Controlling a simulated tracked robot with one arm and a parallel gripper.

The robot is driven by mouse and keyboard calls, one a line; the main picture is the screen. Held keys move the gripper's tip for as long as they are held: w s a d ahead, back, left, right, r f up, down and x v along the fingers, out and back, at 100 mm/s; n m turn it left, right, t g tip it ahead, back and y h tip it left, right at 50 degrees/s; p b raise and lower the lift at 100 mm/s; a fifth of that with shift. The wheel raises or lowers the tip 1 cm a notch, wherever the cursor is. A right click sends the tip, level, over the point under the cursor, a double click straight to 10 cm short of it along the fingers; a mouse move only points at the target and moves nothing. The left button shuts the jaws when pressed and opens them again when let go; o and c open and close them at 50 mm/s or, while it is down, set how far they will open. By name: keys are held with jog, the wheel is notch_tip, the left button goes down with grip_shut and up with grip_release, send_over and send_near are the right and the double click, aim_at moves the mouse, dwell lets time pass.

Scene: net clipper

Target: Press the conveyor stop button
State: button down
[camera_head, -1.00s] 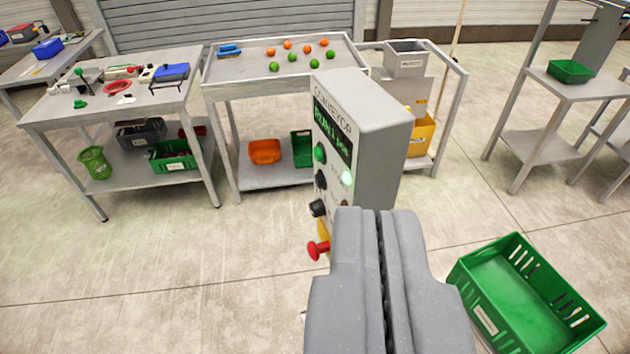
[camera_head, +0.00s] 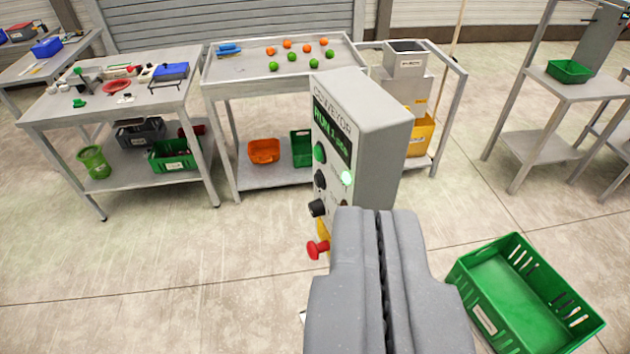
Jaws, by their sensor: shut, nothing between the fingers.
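The grey conveyor control box (camera_head: 375,125) stands upright ahead of my gripper, its panel facing left. Its display (camera_head: 332,133) is lit green and reads RUN. A red mushroom button (camera_head: 317,249) on a yellow base sticks out at the bottom left. My gripper (camera_head: 379,215) is shut and empty, in front of the box's lower part, and hides some of it. The red button is left of my fingers; I cannot tell whether they touch the box.
A green crate (camera_head: 485,320) lies on the floor at the right. Behind the box a table (camera_head: 245,68) holds orange and green balls. A cluttered table (camera_head: 60,107) stands at the left, and a grey stand (camera_head: 540,150) at the back right. The floor at left is clear.

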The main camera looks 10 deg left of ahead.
aim_at(319, 181)
jog(key=w+a+f+n+g+h+p, duration=0.1)
jog(key=w+f+n+h+p, duration=0.3)
jog(key=w+f, duration=0.4)
jog(key=w+a+f+n+g+h+p, duration=0.1)
jog(key=w+f+n+h+p, duration=0.15)
jog(key=w+f+n, duration=0.55)
jog(key=w+a+f+n+t+y+p, duration=0.1)
jog(key=w+a+f+n+p, duration=0.1)
jog(key=w+a+f+n, duration=0.3)
jog(key=w+a+f+n+t+p, duration=0.1)
jog(key=w+a+f+n+p, duration=0.1)
jog(key=w+a+f+n, duration=0.3)
jog(key=a+f+n, duration=0.3)
jog(key=a, duration=0.1)
jog(key=shift+a+f+y, duration=0.2)
jog(key=shift+f+y, duration=0.15)
jog(key=w+d+b, duration=0.4)
jog(key=d, duration=0.3)
jog(key=shift+d, duration=0.35)
jog(key=shift+w+d, duration=0.15)
dwell(0.7)
